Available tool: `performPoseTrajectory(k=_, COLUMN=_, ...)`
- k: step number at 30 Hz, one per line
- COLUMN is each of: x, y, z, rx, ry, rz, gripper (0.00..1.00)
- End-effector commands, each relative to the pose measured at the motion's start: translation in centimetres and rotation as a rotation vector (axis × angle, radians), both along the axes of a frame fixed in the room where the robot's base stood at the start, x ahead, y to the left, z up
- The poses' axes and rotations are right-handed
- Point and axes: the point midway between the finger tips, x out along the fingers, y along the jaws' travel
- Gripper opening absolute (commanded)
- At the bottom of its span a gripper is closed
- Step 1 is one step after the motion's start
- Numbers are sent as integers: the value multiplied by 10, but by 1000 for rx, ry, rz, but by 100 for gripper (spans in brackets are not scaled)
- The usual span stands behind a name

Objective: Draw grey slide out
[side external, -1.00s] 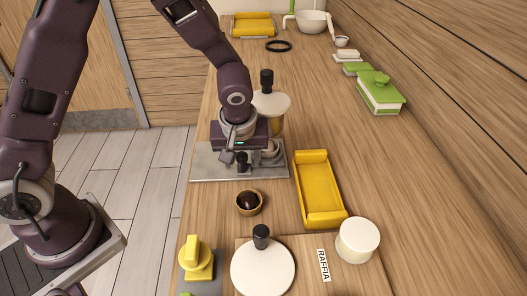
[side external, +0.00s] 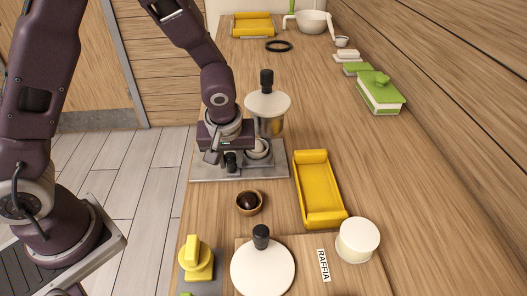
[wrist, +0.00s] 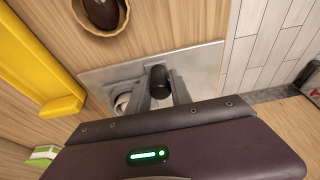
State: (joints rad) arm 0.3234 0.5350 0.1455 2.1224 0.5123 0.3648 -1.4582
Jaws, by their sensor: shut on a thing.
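A flat grey metal base (side external: 203,174) lies along the left edge of the wooden counter, and it also shows in the wrist view (wrist: 205,60). A dark upright handle (side external: 231,160) stands over it; it also shows in the wrist view (wrist: 159,82). My gripper (wrist: 160,88) is low over the base, shut on the handle, one finger on each side. The grey slide under the handle is mostly hidden by my gripper. A pale round cup-like part (side external: 258,149) sits beside my gripper on the base.
A canister with a cream lid (side external: 268,103) stands close behind my gripper. A wooden bowl with a dark ball (side external: 249,202) is in front of the base. A yellow tray (side external: 319,190) lies to the right. The counter's left edge drops to the floor.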

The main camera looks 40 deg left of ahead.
Motion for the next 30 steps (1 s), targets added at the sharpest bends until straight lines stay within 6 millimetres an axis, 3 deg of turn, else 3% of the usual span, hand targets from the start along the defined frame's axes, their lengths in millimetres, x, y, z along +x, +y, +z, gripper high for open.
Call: performPoseTrajectory(k=30, x=-43, y=44, z=0, rx=1, ry=0, rz=2, gripper=6)
